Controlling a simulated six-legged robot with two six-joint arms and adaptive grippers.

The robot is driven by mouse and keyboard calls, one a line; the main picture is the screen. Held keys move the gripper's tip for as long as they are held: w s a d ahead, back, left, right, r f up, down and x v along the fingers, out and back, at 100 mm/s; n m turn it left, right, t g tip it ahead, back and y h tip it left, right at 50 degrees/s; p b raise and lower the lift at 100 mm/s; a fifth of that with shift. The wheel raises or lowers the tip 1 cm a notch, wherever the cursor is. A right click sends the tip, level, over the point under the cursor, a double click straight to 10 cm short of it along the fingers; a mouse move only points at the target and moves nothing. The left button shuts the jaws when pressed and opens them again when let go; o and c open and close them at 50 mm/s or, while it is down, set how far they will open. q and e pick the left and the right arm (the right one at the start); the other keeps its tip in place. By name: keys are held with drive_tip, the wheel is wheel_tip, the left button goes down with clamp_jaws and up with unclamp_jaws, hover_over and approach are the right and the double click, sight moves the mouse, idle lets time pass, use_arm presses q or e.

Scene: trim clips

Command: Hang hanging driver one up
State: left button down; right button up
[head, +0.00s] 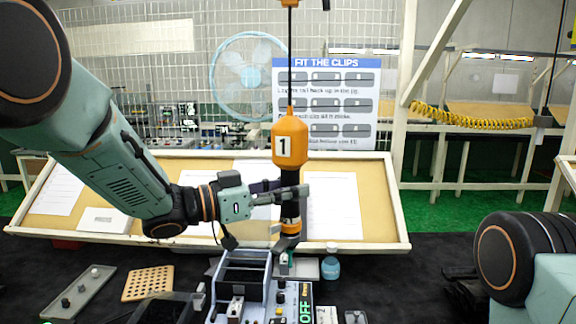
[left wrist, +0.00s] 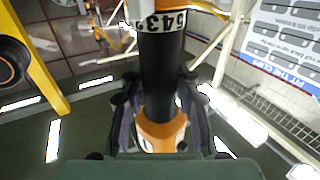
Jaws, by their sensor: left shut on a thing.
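Driver one (head: 290,138) is an upright tool with an orange top marked "1", a black body and an orange band near its lower end. It is on a dark cord (head: 290,60) running up to an orange piece (head: 289,3) at the top edge. My left gripper (head: 292,194) is shut around the driver's black body. In the left wrist view the black body of the driver (left wrist: 160,75) stands between the fingers of my left gripper (left wrist: 160,125). The driver's tip is low over the bench equipment; whether it touches cannot be told. My right gripper is out of view.
A fixture (head: 240,280) stands under the driver, beside a panel reading "OFF" (head: 305,305). A perforated tan block (head: 148,283), a grey tray (head: 78,291) and a blue bottle (head: 331,268) are nearby. A tilted board (head: 385,215) lies behind.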

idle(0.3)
use_arm(q)
drive_tip(key=c, duration=0.8)
unclamp_jaws()
drive_tip(key=shift+f, duration=0.15)
drive_tip(key=o, duration=0.8)
drive_tip(key=shift+a, duration=0.1)
drive_tip(key=r+p+v, duration=0.2)
drive_tip(key=p+v, duration=0.1)
drive_tip(key=v, duration=0.7)
idle(1.1)
